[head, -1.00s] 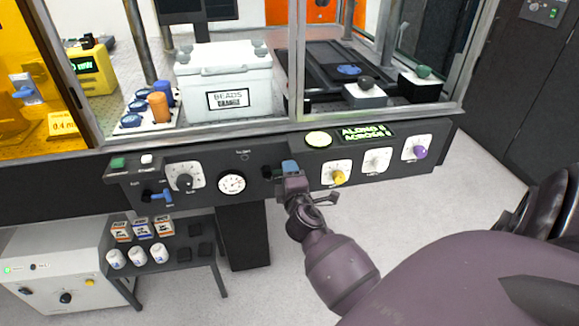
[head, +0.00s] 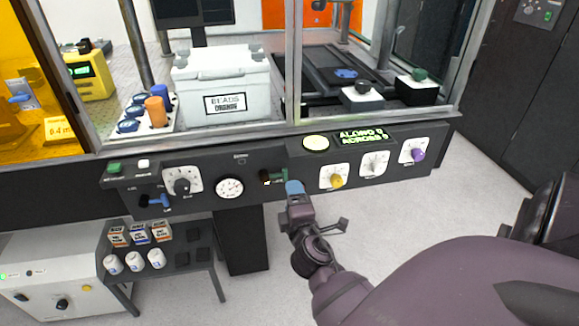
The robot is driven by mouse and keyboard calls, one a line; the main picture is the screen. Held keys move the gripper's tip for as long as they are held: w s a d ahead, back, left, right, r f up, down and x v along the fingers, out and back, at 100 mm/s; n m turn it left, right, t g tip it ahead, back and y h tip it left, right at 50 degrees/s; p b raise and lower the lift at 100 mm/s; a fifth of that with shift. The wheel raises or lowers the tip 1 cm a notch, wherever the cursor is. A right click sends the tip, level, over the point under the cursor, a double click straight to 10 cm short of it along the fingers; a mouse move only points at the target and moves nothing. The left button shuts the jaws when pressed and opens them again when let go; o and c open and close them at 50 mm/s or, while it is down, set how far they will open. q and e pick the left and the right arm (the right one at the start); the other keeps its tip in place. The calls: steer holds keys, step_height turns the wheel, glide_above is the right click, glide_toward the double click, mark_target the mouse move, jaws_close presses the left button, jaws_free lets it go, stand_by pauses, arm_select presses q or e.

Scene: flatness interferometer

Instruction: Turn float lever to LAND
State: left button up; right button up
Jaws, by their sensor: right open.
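My right gripper (head: 294,190) is in front of the control panel, with a blue part at its tip. It is open, and I see nothing held in it. Just left of its tip is a small dark fitting (head: 268,177) with red and green marks, close to the gripper; it may be the float lever, but its lettering is too small to read. A blue-handled lever (head: 157,201) sits at the panel's lower left, far from the gripper; its labels are also unclear. My left gripper is not in view.
The panel also carries a round gauge (head: 229,188), a black knob (head: 182,186), a yellow knob (head: 336,181) and a purple knob (head: 418,155). A lit display (head: 362,136) is above them. A dark shelf (head: 185,261) stands below left. Floor to the right is clear.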

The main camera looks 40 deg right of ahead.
steer(key=shift+v, duration=1.65)
